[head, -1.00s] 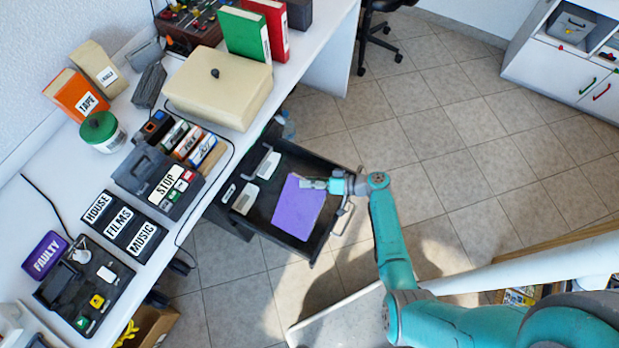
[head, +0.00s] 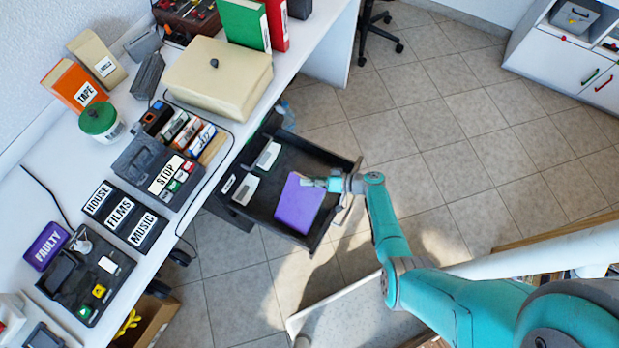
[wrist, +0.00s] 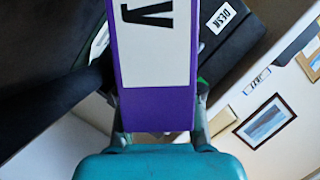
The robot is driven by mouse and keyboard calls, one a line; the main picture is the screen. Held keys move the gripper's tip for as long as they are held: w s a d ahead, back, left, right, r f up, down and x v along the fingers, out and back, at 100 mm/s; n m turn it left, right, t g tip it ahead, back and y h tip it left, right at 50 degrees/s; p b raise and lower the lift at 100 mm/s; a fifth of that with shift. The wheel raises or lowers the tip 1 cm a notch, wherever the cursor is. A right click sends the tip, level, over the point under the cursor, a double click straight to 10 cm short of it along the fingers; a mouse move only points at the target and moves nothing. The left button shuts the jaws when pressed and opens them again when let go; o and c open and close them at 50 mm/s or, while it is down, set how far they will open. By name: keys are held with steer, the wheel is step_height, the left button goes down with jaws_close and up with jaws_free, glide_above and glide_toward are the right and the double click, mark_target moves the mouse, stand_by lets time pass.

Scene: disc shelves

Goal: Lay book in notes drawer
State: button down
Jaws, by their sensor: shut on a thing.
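The purple book (head: 299,205) is in or just over the open dark drawer (head: 262,217) under the desk, towards its front right. I cannot tell whether it touches the drawer floor. My gripper (head: 318,183) is shut on the book's near edge. In the wrist view the book (wrist: 155,105) stands between both fingers, showing a white label with part of a dark letter. My gripper (wrist: 158,138) shows there at the book's lower end. The drawer's own label is too small to read from the head.
Two pale label-like items (head: 245,189) lie in the drawer's left part. The white desk (head: 190,225) above holds a cream box (head: 218,80), label blocks and a purple FAULTY case (head: 46,246). Open tiled floor lies right of the drawer.

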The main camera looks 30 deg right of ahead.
stand_by(0.3)
steer(key=c, duration=0.7)
jaws_free()
steer(key=shift+f, duration=0.1)
steer(key=shift+s, duration=0.1)
steer(key=v, duration=1.2)
